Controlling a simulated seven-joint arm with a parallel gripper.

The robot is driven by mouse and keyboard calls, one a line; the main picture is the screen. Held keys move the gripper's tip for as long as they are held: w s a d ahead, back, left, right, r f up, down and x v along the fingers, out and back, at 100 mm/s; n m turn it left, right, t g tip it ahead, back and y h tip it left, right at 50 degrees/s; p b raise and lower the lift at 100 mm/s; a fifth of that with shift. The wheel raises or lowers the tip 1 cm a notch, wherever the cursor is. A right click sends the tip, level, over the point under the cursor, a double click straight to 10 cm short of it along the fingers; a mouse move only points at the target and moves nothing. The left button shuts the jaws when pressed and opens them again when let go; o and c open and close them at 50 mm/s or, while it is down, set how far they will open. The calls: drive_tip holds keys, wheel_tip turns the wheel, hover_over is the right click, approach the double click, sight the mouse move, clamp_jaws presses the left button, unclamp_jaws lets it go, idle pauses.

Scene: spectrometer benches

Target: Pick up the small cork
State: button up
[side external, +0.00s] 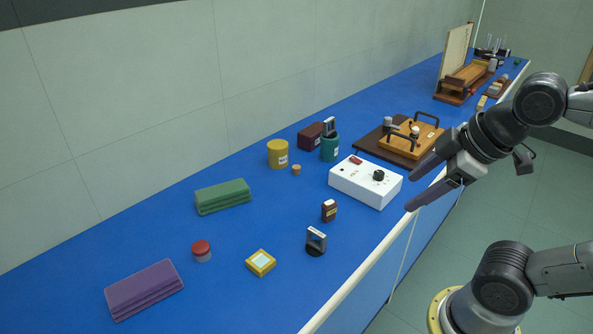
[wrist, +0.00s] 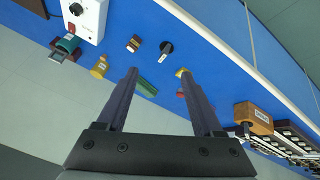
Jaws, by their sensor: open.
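The small cork (side external: 296,169) is a short tan cylinder standing on the blue bench, just right of and in front of the yellow jar (side external: 278,153) in the side view. My gripper (side external: 410,194) is open and empty, above the bench's front edge, right of the white box and well away from the cork. Its two fingers (wrist: 158,90) reach up the wrist view, spread apart with nothing between them held.
A green cloth (side external: 223,196) lies left.

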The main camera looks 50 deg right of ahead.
drive_tip(key=w+d+r+n, duration=0.1)
drive_tip(key=w+r+n, duration=0.5)
drive_tip(key=w+n, duration=0.1)
drive_tip(key=n+g+h, duration=0.3)
drive_tip(key=n, duration=1.2)
hover_over(297, 167)
drive_tip(key=s+a, duration=0.2)
wheel_tip(297, 167, down, 23)
drive_tip(key=shift+d+f, duration=0.15)
drive_tip(key=shift+x, duration=3)
drive_tip(key=shift+w, duration=0.15)
clamp_jaws()
